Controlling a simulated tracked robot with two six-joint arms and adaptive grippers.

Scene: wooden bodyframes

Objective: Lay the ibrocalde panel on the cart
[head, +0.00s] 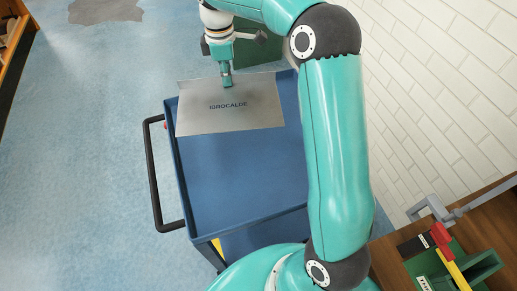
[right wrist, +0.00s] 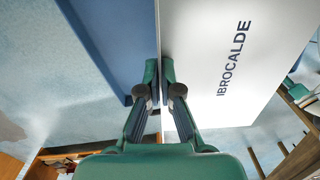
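The ibrocalde panel (head: 255,118) is a thin pale grey sheet with dark lettering. In the head view it shows over the far end of the blue cart (head: 240,185), its left edge near the cart's left rim. My right gripper (head: 228,84) is at the panel's far edge. In the right wrist view the fingers (right wrist: 160,75) are shut on the panel's edge, one on each side. The lettered face (right wrist: 215,50) is on the right there and the blue cart (right wrist: 105,40) on the left. I cannot tell whether the panel touches the cart. My left gripper is not in view.
The cart has a black handle (head: 154,185) on its left side. A wooden bench (head: 405,268) with green, red and yellow items stands at the lower right. A white brick wall (head: 440,90) runs along the right. The near part of the cart top is bare.

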